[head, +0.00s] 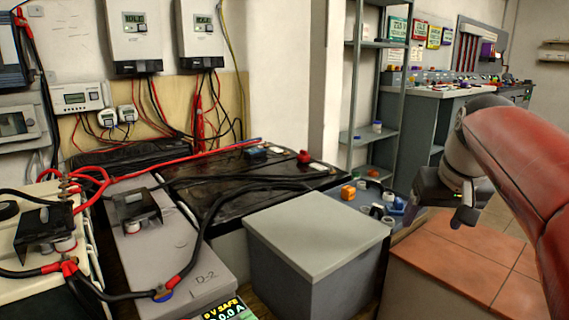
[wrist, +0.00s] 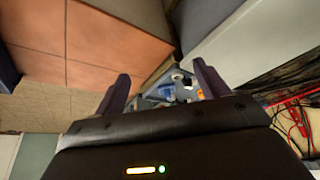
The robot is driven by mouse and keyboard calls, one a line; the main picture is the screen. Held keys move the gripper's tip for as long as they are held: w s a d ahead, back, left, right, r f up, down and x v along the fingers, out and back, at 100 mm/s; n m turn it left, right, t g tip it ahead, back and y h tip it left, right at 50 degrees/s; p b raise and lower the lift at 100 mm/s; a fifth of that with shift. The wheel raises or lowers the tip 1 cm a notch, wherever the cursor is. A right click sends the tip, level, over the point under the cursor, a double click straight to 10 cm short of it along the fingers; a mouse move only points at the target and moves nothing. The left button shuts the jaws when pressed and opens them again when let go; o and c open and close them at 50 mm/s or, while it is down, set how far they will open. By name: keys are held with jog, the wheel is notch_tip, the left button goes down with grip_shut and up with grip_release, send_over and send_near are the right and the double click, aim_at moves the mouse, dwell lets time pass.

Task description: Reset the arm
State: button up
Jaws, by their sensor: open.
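My gripper (head: 463,212) is at the right of the head view, at the end of my red and grey arm. It hangs in the air near the terracotta-tiled block, clear of it in the picture. In the wrist view my gripper (wrist: 160,85) shows two dark fingers spread apart with nothing between them touching either one. Small blue and white items show beyond the fingertips, farther away.
A grey box (head: 317,236) stands at centre front. The tiled block (head: 467,254) is at lower right. Batteries (head: 172,244) with black and red cables fill the left. A tray of small parts (head: 345,201) lies behind the box. A metal shelf (head: 376,135) stands behind.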

jog(key=s+a+f, duration=0.5)
jog(key=s+f, duration=0.2)
jog(key=s, duration=0.1)
jog(key=s+a+f+n+p, duration=0.1)
jog(key=s+a+f, duration=0.5)
jog(key=s, duration=0.3)
jog(key=shift+s+a+f+t, duration=0.3)
jog(key=shift+f+t, duration=0.1)
jog(key=shift+f, duration=0.2)
